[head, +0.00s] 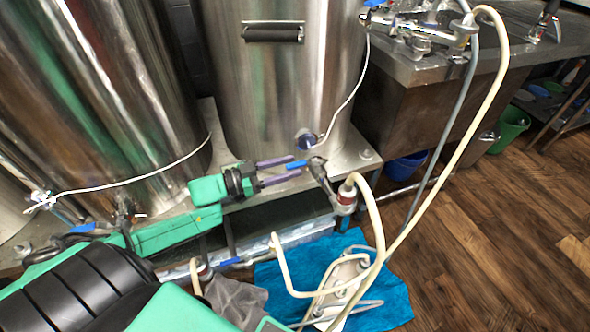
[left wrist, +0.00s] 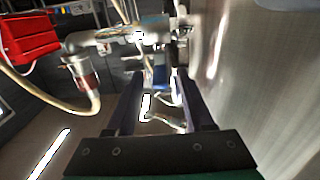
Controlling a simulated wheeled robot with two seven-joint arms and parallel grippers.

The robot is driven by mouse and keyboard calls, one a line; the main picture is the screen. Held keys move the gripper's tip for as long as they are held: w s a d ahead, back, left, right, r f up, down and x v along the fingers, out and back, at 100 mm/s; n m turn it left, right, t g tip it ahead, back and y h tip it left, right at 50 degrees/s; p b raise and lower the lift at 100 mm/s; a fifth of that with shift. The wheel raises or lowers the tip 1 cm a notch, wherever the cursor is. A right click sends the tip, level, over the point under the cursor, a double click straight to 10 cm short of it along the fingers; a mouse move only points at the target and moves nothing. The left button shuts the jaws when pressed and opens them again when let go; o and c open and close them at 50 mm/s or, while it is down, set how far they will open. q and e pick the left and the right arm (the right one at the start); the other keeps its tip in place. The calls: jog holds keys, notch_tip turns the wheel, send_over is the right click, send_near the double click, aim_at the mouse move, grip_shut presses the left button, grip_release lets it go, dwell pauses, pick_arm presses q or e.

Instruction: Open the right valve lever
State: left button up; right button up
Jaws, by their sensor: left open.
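The right valve (head: 320,172) is a metal fitting at the foot of the middle steel tank, with a red collar and a cream hose. Its blue lever (head: 297,164) points left toward my left gripper (head: 291,168). The gripper's two purple-dark fingers are open, and the lever's end shows at their tips, apparently between them. I cannot tell whether they touch it. In the left wrist view the valve body (left wrist: 120,38) lies just past the fingertips of the open gripper (left wrist: 160,85). A small blue patch shows between the fingers. My right gripper is out of view.
The middle tank (head: 275,90) and left tank (head: 90,110) stand close behind on a metal ledge. Cream hoses (head: 383,240) hang to the right, over a blue mat (head: 390,300) with a metal device. A lower blue-handled valve (head: 230,261) is at left.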

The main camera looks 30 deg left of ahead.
aim_at(305, 164)
pick_arm(q)
jog(key=shift+x, duration=1.15)
grip_shut()
dwell(0.5)
